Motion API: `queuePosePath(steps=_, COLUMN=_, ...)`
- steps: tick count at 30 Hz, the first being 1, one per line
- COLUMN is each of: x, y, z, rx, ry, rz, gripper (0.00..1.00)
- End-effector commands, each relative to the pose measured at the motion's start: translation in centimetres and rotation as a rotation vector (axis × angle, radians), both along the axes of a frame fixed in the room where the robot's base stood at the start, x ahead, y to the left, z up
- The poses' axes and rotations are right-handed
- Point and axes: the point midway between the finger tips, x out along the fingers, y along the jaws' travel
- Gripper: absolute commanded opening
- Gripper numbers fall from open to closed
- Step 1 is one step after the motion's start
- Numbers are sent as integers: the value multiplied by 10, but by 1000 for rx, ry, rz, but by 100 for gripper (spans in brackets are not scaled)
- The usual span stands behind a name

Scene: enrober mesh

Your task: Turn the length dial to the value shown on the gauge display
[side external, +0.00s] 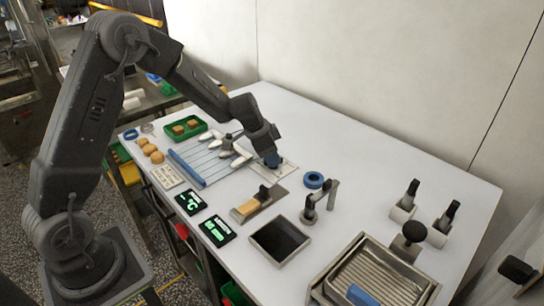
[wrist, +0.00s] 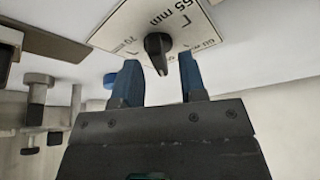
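The length dial is a dark knob (wrist: 158,50) on a pale plate (wrist: 118,28) with printed marks. "55 mm" reads clearly beside the knob in the wrist view; the other marks are partly cut off or hard to read. My gripper (wrist: 160,78) is open, its two blue fingertips on either side of the knob with visible gaps. In the side view my gripper (side external: 271,161) is down at the dial plate (side external: 288,171) and hides the knob. Two dark displays with green characters, one upper (side external: 190,202) and one lower (side external: 217,231), lie at the table's left edge; their values are too small to read surely.
A dark tray (side external: 280,240) and ribbed metal tray (side external: 385,275) are in front.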

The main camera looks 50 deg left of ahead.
Motion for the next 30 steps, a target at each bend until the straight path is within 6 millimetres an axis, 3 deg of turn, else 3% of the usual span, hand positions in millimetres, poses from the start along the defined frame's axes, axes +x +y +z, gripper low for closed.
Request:
queuePosePath(steps=11, x=2, y=-1, z=-7, rx=1, ry=-1, rz=-1, gripper=38)
queuePosePath(steps=23, x=2, y=-1, z=-6, rx=1, ry=0, rz=0, gripper=2)
queuePosePath(steps=30, x=2, y=-1, z=-6, rx=1, ry=-1, rz=3, gripper=0)
